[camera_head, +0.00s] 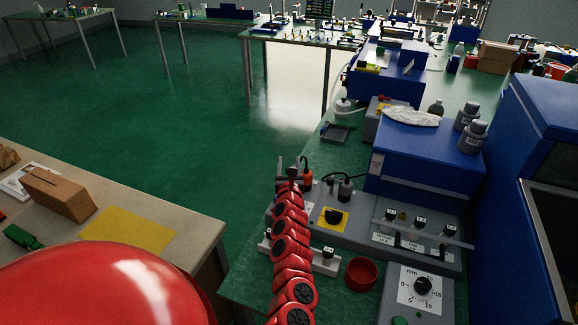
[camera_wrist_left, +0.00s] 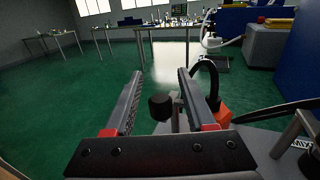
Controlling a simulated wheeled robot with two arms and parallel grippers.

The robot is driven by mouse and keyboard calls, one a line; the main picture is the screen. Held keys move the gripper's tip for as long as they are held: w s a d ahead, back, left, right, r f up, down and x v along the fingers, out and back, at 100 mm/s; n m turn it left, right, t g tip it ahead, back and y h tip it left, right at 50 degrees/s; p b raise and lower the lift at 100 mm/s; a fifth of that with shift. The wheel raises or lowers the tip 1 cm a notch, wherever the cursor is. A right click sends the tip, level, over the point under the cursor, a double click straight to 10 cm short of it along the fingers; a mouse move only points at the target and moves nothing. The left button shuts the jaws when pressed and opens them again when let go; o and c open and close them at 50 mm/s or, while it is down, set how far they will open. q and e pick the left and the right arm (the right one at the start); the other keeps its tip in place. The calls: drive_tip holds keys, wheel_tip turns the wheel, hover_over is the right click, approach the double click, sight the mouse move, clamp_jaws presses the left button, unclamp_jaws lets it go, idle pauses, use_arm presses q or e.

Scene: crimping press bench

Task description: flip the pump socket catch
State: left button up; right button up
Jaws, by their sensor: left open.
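My left gripper (camera_head: 288,176) is at the left edge of the bench, at the end of my red arm. In the left wrist view its two fingers (camera_wrist_left: 159,78) are apart and empty. A black knob on a short metal stem (camera_wrist_left: 160,107), perhaps the catch, lies between the finger lines; contact cannot be told. An orange plug (camera_wrist_left: 223,116) with a black cable is just right of the right finger; the orange plug (camera_head: 306,179) also shows right of the gripper in the head view. The socket itself is mostly hidden by the gripper. My right gripper is not in view.
A grey panel with a black knob on a yellow plate (camera_head: 334,217) is right of my arm. A blue box (camera_head: 425,160), a red bowl (camera_head: 362,273) and a dial unit (camera_head: 421,289) stand nearby. Green floor (camera_head: 180,110) is clear left of the bench.

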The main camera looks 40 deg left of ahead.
use_arm(q)
drive_tip(key=shift+c, duration=0.2)
clamp_jaws()
